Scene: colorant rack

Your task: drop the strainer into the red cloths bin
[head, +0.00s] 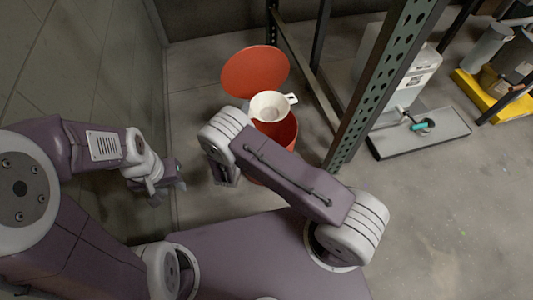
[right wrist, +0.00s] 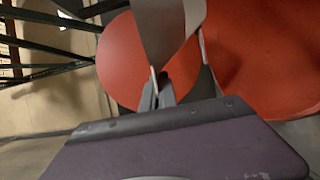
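The white strainer (head: 268,106) is in the head view, over the opening of the red cloths bin (head: 283,131), with its small handle pointing right. The bin's round red lid (head: 254,72) is tilted open behind it. In the right wrist view my right gripper (right wrist: 157,92) has its fingers close together on the pale strainer (right wrist: 160,22), which extends up past the fingertips. The bin (right wrist: 265,60) fills the right of that view and the lid (right wrist: 130,60) lies behind. In the head view my right arm hides that gripper. My left gripper (head: 168,187) is empty, left of the bin; its finger gap is unclear.
A green-grey perforated rack post (head: 375,85) stands just right of the bin. Beyond it are a grey floor tray (head: 420,133), a white container (head: 412,75) and a yellow tray (head: 492,97). A wall (head: 85,60) is at left. Open floor lies at the lower right.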

